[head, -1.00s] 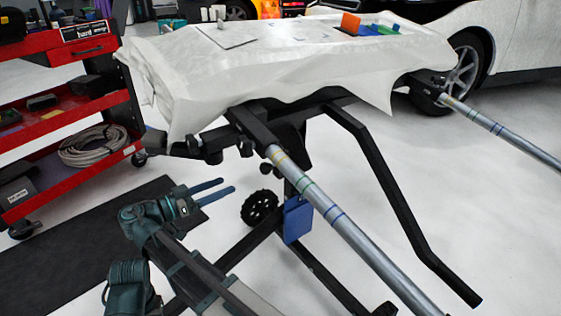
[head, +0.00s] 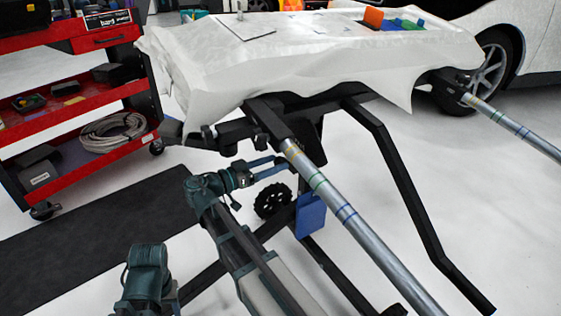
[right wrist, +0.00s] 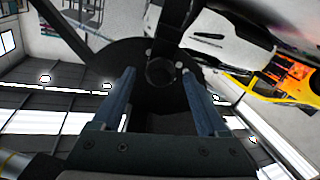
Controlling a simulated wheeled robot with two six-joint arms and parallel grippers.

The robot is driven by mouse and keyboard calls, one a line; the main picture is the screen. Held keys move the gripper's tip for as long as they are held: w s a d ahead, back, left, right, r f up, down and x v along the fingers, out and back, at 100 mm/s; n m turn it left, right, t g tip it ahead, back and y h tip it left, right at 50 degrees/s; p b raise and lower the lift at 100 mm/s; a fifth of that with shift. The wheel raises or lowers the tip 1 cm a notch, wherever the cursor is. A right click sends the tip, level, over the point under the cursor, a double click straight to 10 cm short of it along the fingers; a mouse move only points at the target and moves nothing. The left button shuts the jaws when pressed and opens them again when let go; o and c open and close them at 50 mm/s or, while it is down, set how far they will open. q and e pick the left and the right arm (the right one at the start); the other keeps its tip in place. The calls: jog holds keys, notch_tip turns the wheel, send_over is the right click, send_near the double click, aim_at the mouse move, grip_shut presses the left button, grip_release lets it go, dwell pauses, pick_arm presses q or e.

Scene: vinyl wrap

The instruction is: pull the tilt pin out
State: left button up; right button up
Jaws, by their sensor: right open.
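My right gripper (head: 280,161) is open under the near end of the covered stand, its blue fingers pointing right towards the dark frame. In the right wrist view, the open fingers (right wrist: 158,74) stand on either side of a dark round knob (right wrist: 160,70) in front of a round black plate (right wrist: 125,62). The knob looks like the tilt pin's head, but it is too dark to be sure. It lies between the fingertips with gaps on both sides. I cannot make out the pin in the head view. My left gripper is not in view.
The stand has a white-draped top (head: 300,60), a silver tube with coloured bands (head: 350,220), a bent black leg (head: 400,190) and a blue tag (head: 310,215). A red tool cart (head: 75,120) stands at left beside a dark mat (head: 100,225).

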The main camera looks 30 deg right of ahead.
jog(key=shift+w+d, duration=0.1)
jog(key=shift+d, duration=1.3)
grip_shut()
dwell(0.4)
